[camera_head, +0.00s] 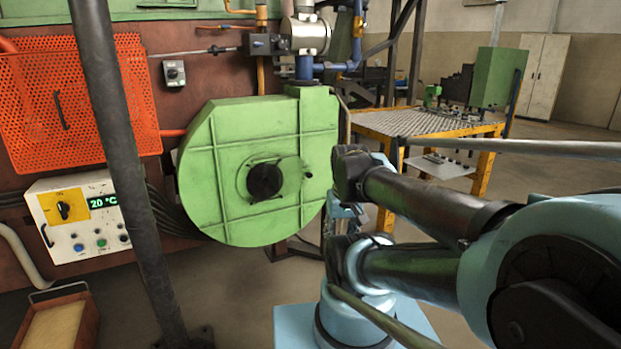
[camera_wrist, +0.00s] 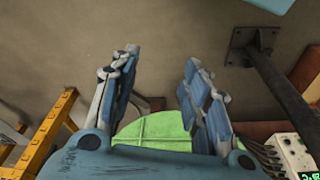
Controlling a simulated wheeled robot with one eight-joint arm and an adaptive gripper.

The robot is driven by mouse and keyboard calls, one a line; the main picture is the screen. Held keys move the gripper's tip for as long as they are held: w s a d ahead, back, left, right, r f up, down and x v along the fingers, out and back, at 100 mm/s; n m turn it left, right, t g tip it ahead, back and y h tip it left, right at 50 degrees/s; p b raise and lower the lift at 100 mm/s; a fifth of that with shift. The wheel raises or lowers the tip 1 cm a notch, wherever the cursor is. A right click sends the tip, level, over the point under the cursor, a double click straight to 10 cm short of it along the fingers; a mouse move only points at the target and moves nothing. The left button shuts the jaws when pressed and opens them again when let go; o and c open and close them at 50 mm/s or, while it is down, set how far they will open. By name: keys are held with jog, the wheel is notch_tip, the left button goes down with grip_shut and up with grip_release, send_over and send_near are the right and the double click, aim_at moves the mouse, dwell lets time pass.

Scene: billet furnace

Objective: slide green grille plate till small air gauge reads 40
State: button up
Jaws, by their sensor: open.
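A large round green blower housing (camera_head: 232,206) stands against the furnace wall in the head view. At its centre is a dark round intake (camera_head: 264,181), with a green plate (camera_head: 289,176) beside it, overlapping its right side. I cannot make out grille bars on this plate. I cannot pick out a small air gauge or a reading in either view. My gripper (camera_wrist: 158,75) is open and empty in the wrist view. The green housing (camera_wrist: 155,130) shows beyond and below its fingers, apart from them. In the head view my arm is right of the housing.
A dark post (camera_head: 125,150) rises left of the housing. A control box (camera_head: 85,218) reads 20 °C. An orange perforated guard (camera_head: 70,105) hangs above it. A yellow-framed table (camera_head: 425,123) stands behind my arm. Blue and copper pipes run above the housing. Open floor lies below it.

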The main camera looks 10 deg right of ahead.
jog(key=w+a+r+n+t+y, duration=0.1)
jog(key=w+r+t+y, duration=0.1)
jog(key=w, duration=1)
jog(key=w+a+r+n+t+y, duration=0.1)
jog(key=w+a+r+t+y, duration=0.15)
jog(key=w, duration=1.05)
jog(key=t+y, duration=0.1)
jog(key=t, duration=0.5)
send_near(311, 175)
jog(key=shift+m, duration=0.3)
jog(key=x, duration=0.9)
jog(key=shift+w+a, duration=0.3)
